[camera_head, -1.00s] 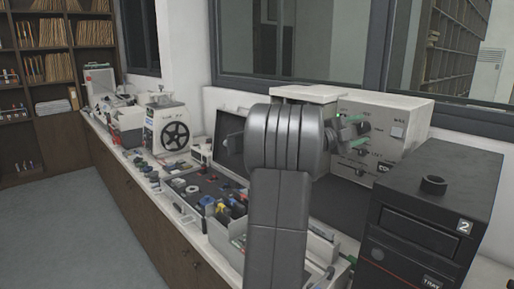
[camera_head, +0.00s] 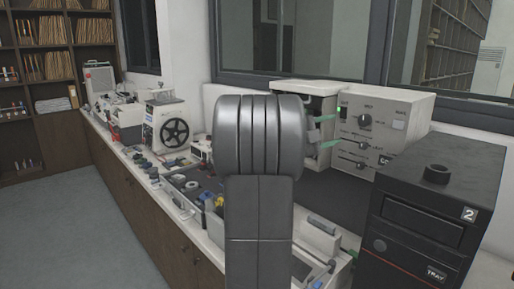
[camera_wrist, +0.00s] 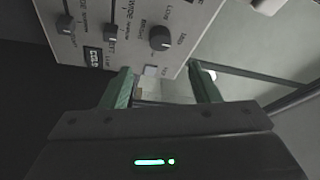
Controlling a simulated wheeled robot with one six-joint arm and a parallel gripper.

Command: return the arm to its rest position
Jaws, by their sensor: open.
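My gripper (camera_head: 325,131) shows as two green fingers just right of my grey arm, in front of the white machine. In the wrist view the fingers of my gripper (camera_wrist: 162,86) are spread apart with nothing between them. My arm stands upright in the middle of the head view and hides part of the bench behind it. The wrist is mostly hidden by the arm in the head view.
A white machine with knobs (camera_head: 385,130) stands behind the gripper; its panel (camera_wrist: 125,30) fills the top of the wrist view. A black unit marked 2 (camera_head: 440,215) stands at right. A white machine with a black wheel (camera_head: 165,125) stands left. The floor (camera_head: 60,230) is clear.

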